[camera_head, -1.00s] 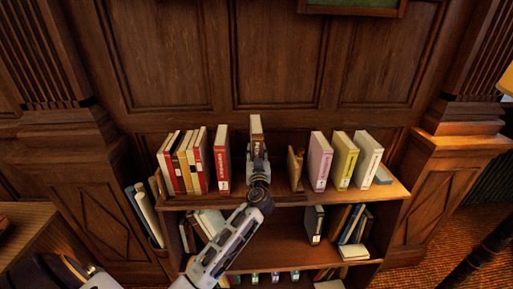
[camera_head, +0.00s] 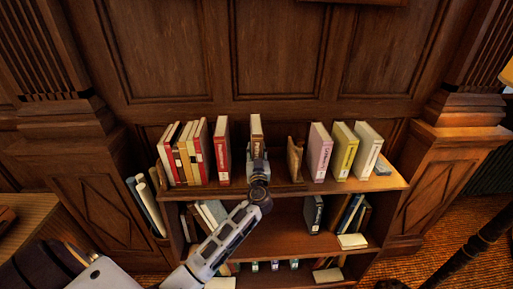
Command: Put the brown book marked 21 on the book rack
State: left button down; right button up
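The brown book (camera_head: 256,126) stands upright with its pale top edge showing, above the middle of the bookcase top. My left gripper (camera_head: 258,160) is in front of its lower part and appears shut on it; the fingers and the mark on the spine cannot be made out. The small wooden book rack (camera_head: 295,160) is on the bookcase top, its brown end piece showing to the right of the gripper. My arm hides much of the rack and the book's lower edge, so I cannot tell whether the book touches the rack. My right gripper is not in view.
A red book (camera_head: 222,152) and a row of red and cream books (camera_head: 184,155) stand left of the gripper. Pink (camera_head: 318,152), yellow (camera_head: 343,150) and cream (camera_head: 368,152) books stand to the right. Lower shelves (camera_head: 275,237) hold more books. Wood panelling (camera_head: 275,55) rises behind.

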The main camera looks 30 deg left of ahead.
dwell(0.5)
pick_arm(q)
jog(key=c, duration=1)
grip_release()
jog(key=shift+f, duration=0.1)
jog(key=shift+o, duration=0.2)
jog(key=shift+s+d+f, duration=0.15)
jog(key=shift+s+d, duration=0.25)
jog(key=shift+s, duration=0.2)
jog(key=b+v, duration=0.3)
jog(key=v, duration=0.7)
jog(key=shift+s+b, duration=0.35)
jog(key=shift+b, duration=0.05)
jog(key=shift+d, duration=0.1)
